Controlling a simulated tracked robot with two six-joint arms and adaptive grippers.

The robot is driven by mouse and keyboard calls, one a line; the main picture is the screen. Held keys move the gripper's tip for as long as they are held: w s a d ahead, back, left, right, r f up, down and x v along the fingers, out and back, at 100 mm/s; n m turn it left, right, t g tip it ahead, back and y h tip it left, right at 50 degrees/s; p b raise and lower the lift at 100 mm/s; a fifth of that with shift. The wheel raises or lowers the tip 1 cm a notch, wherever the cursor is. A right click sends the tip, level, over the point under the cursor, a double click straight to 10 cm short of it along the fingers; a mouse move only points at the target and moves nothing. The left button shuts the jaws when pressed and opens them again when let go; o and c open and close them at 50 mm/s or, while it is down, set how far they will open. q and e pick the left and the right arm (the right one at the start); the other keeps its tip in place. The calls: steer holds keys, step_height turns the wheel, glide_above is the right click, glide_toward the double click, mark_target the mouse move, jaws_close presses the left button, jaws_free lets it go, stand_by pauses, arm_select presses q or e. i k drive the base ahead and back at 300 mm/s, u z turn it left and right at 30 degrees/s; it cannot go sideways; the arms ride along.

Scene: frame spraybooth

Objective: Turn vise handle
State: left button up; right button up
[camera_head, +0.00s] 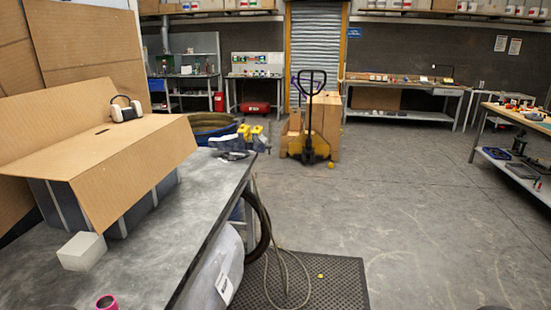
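A vise (236,140), dark grey-blue with yellow parts on its right side, is at the far right corner of the grey workbench (185,207). It is small in the picture, and I cannot make out its handle clearly. A dark flat shape lies at its foot on the bench top. Neither of my grippers can be made out in the head view. Only small dark edges show at the bottom of the picture, and I cannot tell what they are.
A white block (82,251) and a pink ring (106,302) lie nearer. A black mat (325,283) and hoses lie beside the bench. A pallet jack (309,125) stands behind; the right floor is clear.

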mark_target(270, 146)
steer(key=z, duration=0.1)
steer(key=i, duration=3.6)
steer(key=z, duration=0.15)
